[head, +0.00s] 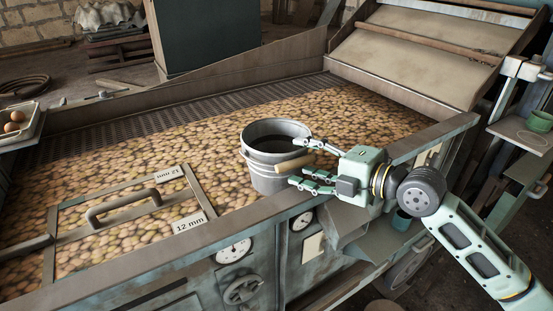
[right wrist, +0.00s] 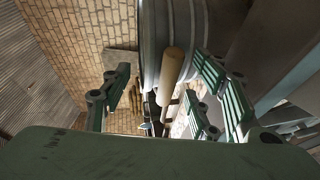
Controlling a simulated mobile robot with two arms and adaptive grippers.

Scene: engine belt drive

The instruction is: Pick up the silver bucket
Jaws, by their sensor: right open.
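The silver bucket (head: 268,180) stands upright on the bed of round brown produce, near the machine's front edge. Its wooden handle grip (head: 293,164) sticks out on the right side, toward my right gripper (head: 302,162). My right gripper is open, with its fingers spread above and below the grip in the head view. In the right wrist view the wooden grip (right wrist: 171,72) lies between the spread fingers, and part of the bucket wall (right wrist: 150,45) shows behind it. I cannot tell whether any finger touches the grip or bucket. My left gripper is not in view.
A framed hatch with a handle (head: 123,207) and "12 mm" labels lies left of the bucket. The metal front rim (head: 150,263) runs below it, above dials and a handwheel (head: 242,289). A tilted panel (head: 420,55) rises at the back right. A tray with eggs (head: 17,125) sits far left.

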